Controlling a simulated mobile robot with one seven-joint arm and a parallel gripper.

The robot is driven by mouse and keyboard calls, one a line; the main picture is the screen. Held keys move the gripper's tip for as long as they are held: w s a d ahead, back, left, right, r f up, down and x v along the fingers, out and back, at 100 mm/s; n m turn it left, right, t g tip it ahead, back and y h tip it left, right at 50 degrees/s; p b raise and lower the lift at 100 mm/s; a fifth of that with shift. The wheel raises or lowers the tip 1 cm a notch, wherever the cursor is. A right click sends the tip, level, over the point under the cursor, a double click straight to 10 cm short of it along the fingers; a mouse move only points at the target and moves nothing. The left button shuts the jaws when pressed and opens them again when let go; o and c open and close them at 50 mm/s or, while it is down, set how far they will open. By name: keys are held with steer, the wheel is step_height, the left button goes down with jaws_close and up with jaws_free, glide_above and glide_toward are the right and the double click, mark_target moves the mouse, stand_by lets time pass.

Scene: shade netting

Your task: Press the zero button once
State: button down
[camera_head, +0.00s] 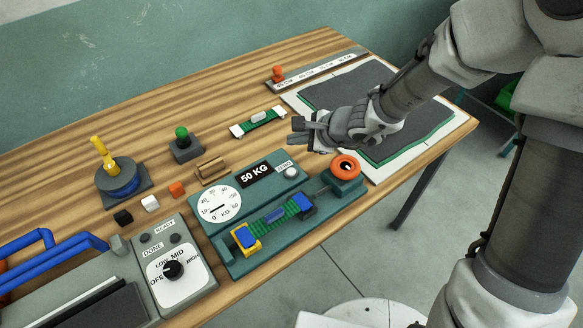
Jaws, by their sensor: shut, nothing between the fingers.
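The teal tester (225,258) stands on the wooden table, with a black "50 KG" plate and a round white dial (219,204) marked in KG. The dial's needle points to its lower left part. The zero button (291,173) is a small round white button beside a small label, right of the plate. A green strip (275,214) lies between a yellow-and-blue clamp and a blue clamp. An orange ring knob (345,166) is at the tester's right end. My gripper (296,131) is shut and empty, above and behind the zero button in the picture, apart from it.
A grey control box (196,284) with a dial is at the front left. A dark mat (350,86) lies under my arm.

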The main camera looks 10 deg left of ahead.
steer(key=shift+f, duration=0.15)
steer(key=b, duration=0.6)
glide_above(295, 173)
step_height(295, 173, down, 7)
steer(key=shift+r, duration=0.1)
steer(key=shift+f+b, duration=0.85)
steer(key=shift+b, duration=0.15)
steer(key=shift+f, duration=0.15)
stand_by(0.8)
steer(key=shift+f+b, duration=0.3)
steer(key=shift+b, duration=0.35)
steer(key=shift+f+b, duration=0.5)
steer(key=shift+b, duration=0.15)
stand_by(0.4)
steer(key=shift+r, duration=0.15)
steer(key=shift+r+p, duration=0.7)
steer(key=shift+r, duration=0.1)
